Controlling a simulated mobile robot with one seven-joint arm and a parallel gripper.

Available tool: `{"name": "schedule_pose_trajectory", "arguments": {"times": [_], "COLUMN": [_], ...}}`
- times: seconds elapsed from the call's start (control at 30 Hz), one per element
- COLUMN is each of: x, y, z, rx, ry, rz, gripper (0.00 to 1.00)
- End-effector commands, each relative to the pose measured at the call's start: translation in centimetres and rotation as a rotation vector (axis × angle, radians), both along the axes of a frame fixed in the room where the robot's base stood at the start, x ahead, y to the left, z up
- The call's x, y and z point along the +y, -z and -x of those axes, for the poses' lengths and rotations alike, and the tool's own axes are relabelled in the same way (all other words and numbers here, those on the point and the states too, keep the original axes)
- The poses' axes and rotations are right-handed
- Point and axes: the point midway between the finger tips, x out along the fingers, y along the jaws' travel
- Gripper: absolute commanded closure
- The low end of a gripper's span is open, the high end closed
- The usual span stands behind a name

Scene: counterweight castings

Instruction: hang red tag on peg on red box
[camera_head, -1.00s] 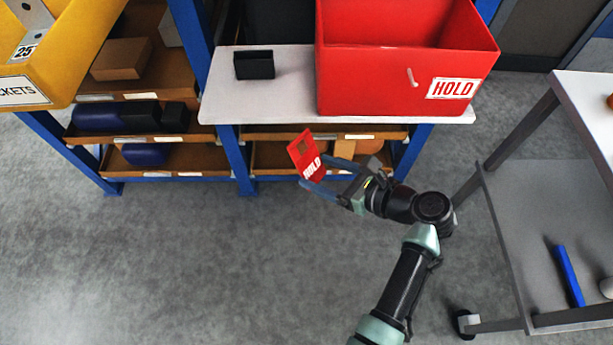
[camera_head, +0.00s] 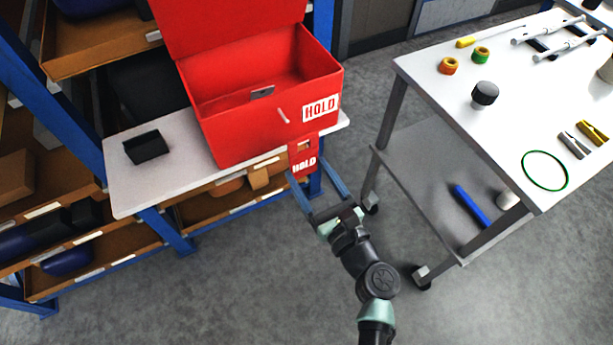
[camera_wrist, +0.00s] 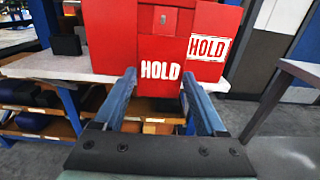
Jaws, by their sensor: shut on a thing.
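The red tag (camera_head: 303,153), lettered HOLD in white, is held upright between the two blue fingers of my gripper (camera_head: 307,172). The red box (camera_head: 222,138) stands on the white shelf. A short pale peg (camera_head: 283,115) sticks out of its front, left of the white HOLD label (camera_head: 320,108). In the head view the tag is below and right of the peg, apart from it.
A small black bin (camera_head: 146,147) sits on the white shelf (camera_head: 150,185), left of the box. A wheeled cart (camera_head: 520,185) with tape rolls, a green ring and tools stands at the right. Brown trays with parts fill the rack below. Floor between rack and cart is open.

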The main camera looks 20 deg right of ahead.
Motion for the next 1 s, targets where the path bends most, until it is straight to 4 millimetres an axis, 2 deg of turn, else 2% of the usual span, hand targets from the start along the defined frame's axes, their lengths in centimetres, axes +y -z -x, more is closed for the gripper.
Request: {"name": "schedule_pose_trajectory", "arguments": {"times": [1.0], "x": [0.3], "y": [0.6], "z": [-6.2], "rx": [-0.001], "ry": [-0.003], "rz": [0.000], "gripper": [0.88]}}
